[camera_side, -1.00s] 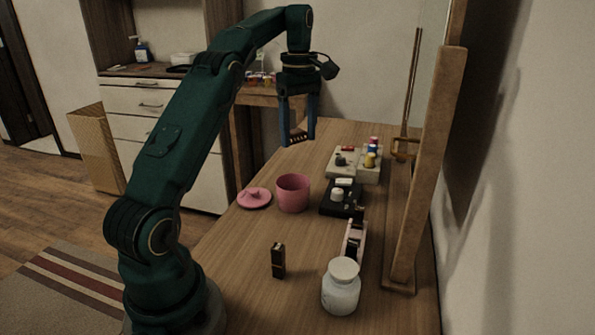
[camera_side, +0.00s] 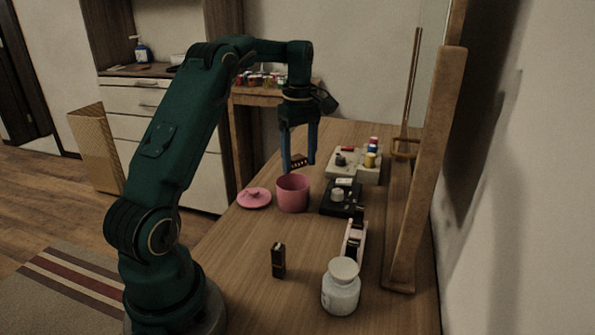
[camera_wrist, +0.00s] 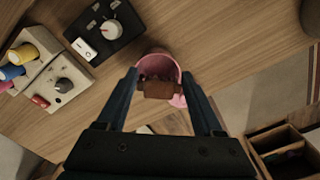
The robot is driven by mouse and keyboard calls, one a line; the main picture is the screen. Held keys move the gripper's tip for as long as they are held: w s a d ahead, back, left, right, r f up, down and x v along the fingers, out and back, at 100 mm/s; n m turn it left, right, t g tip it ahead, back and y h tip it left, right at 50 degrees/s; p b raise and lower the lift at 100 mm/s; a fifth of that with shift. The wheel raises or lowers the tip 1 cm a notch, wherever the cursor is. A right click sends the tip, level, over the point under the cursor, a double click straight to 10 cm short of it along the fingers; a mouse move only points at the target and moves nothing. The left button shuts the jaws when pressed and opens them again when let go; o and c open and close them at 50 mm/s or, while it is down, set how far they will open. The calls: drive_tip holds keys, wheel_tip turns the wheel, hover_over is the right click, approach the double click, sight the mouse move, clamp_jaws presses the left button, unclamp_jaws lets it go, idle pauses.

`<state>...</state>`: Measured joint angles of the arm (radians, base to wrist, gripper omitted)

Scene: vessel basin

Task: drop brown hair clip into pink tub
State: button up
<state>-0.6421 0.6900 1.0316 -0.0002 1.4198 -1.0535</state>
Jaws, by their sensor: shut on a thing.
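The brown hair clip (camera_side: 299,161) is between my gripper's fingertips (camera_side: 298,163), a little above the pink tub (camera_side: 293,196) in the side view. My gripper is shut on the clip and points down. In the wrist view the clip (camera_wrist: 158,90) lies across the mouth of the pink tub (camera_wrist: 149,67) and hides part of its inside. The tub stands upright and open on the table. Its pink lid (camera_side: 254,198) lies flat to the left of it.
A black box with a white knob (camera_side: 337,195) stands close right of the tub. Behind it is a light tray with coloured spools (camera_side: 370,160). A white jar (camera_side: 341,288), a tape dispenser (camera_side: 354,240) and a small dark upright thing (camera_side: 278,260) stand nearer the front.

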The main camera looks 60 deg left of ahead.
sight(299, 159)
drive_tip(key=o, duration=1.3)
drive_tip(key=shift+r, duration=0.1)
drive_tip(key=shift+r, duration=2.5)
